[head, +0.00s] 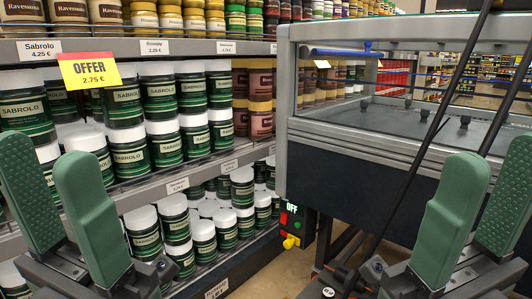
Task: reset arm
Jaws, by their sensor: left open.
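My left gripper (50,160) is at the lower left, in front of the shelf of jars. Its two green fingers point up and stand apart with nothing between them. My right gripper (490,165) is at the lower right, in front of the grey-framed machine. Its two green fingers also stand apart and look empty. A small control box (291,222) hangs under the machine's near left corner. It reads OFF and has a red part, a green part and a yellow knob.
Shelves of green, white-lidded Sabrolo jars (127,105) fill the left, with a yellow and red offer sign (90,70). Dark cables cross at right.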

